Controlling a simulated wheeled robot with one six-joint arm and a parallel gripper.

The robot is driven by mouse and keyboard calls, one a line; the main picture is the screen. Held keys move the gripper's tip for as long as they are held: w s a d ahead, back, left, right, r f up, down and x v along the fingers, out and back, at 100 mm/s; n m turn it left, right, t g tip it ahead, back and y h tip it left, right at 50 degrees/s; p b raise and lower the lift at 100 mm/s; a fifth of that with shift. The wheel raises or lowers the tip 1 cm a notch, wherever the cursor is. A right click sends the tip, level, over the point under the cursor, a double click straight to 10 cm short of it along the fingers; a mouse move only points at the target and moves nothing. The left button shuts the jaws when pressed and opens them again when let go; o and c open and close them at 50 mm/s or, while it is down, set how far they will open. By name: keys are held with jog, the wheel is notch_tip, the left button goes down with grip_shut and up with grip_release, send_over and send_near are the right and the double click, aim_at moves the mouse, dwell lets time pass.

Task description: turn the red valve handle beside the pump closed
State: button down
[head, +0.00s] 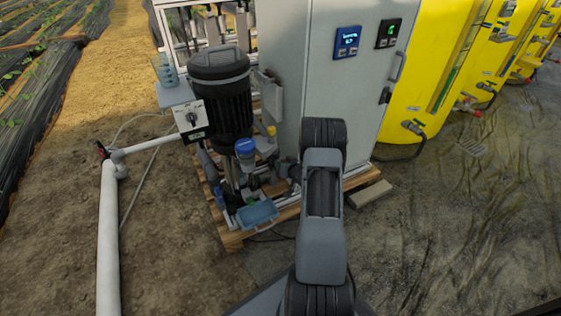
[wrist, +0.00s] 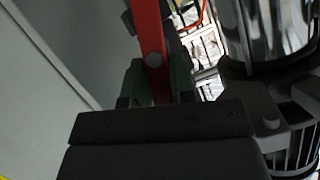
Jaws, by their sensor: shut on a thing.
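The red valve handle (wrist: 149,25) shows in the wrist view as a flat red bar with a round grey bolt, running up out of the top of the picture. My gripper (wrist: 158,82) is shut on it, with one greenish finger on each side. The pump (head: 224,98) stands left of the cabinet in the head view, with a black motor on top. Its shiny metal body (wrist: 268,35) is close on the right in the wrist view. In the head view my arm hides the gripper and the handle.
A grey cabinet (head: 335,75) with two small displays stands beside the pump; its pale wall (wrist: 60,60) is close on the left in the wrist view. A wooden pallet (head: 232,239) lies underneath. A white pipe (head: 109,230) runs at left. Yellow tanks (head: 418,75) stand at right.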

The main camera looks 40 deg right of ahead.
jog(key=shift+d+f+m+t+y+p, duration=0.1)
jog(key=shift+d+m+t+y+p, duration=0.2)
jog(key=shift+m+y+p, duration=0.8)
jog(key=shift+s+d+f+m+t+y+b, duration=0.15)
jog(key=shift+f+m+t+y+b, duration=0.3)
jog(key=shift+m, duration=1)
jog(key=shift+w+d+f+m+t+y+b, duration=0.15)
jog(key=shift+m+t+y, duration=0.35)
jog(key=shift+m, duration=1)
jog(key=shift+s+d+f+m+t+y+b, duration=0.2)
jog(key=shift+f+m+t+y, duration=0.3)
jog(key=shift+m, duration=0.95)
jog(key=shift+w+r, duration=0.1)
jog(key=c, duration=1)
grip_release()
jog(key=shift+c, duration=0.2)
